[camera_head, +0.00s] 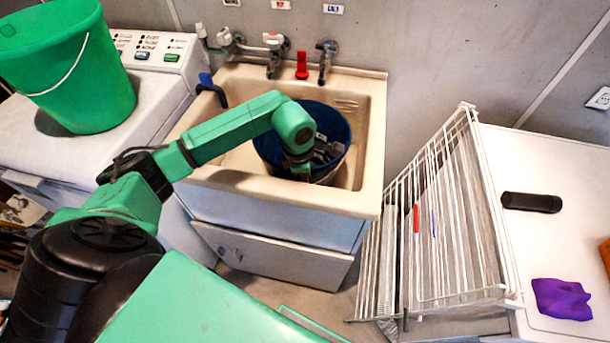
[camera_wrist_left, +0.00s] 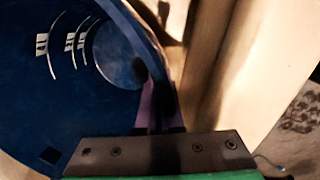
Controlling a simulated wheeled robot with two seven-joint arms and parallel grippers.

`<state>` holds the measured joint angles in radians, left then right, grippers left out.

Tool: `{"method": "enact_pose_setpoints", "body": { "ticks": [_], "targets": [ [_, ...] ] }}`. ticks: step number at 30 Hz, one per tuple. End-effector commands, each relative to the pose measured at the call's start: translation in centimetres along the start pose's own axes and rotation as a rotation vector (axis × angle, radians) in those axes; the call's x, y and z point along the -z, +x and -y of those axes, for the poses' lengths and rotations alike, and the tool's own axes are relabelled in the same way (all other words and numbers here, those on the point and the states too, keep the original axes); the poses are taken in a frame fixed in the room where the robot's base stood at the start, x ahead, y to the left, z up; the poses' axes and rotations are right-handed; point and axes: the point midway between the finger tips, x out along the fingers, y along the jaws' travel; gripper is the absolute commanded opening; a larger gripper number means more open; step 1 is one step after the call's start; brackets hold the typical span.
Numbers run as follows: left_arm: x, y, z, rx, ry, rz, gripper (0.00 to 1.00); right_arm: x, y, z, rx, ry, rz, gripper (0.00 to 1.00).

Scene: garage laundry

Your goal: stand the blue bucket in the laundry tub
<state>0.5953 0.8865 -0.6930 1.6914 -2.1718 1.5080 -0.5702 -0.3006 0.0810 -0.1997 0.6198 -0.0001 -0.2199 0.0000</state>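The blue bucket (camera_head: 336,122) is inside the beige laundry tub (camera_head: 235,182), in its right part, mouth up. I cannot tell whether its base rests on the tub floor. My left arm reaches over the tub from the left, and my left gripper (camera_head: 312,165) is at the bucket's near rim, partly hidden by the wrist. In the left wrist view the gripper (camera_wrist_left: 160,118) is shut on the bucket wall, with the blue interior (camera_wrist_left: 70,90) to the left and the beige tub wall (camera_wrist_left: 245,70) to the right. My right gripper is not in view.
A green bucket (camera_head: 75,75) stands on the washing machine at left. Taps (camera_head: 274,50) and a red object (camera_head: 302,66) are behind the tub. A white wire rack (camera_head: 440,225) stands close to the right. A purple cloth (camera_head: 562,298) and black cylinder (camera_head: 531,202) lie farther right.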

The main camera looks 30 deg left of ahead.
Motion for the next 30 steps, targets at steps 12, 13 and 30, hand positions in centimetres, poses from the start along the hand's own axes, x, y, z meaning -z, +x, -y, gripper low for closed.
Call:
{"method": "enact_pose_setpoints", "body": {
  "ticks": [12, 13, 30],
  "targets": [
    [0.0, 0.2, 0.0, 0.0, 0.0, -0.001, 0.33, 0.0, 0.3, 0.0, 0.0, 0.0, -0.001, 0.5],
    [0.0, 0.2, 0.0, 0.0, 0.0, -0.001, 0.33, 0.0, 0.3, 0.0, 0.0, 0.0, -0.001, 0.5],
    [-0.1, -8.2, -0.1, -0.004, 0.0, 0.002, 0.33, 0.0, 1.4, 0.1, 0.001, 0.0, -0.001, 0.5]
  ]
}}
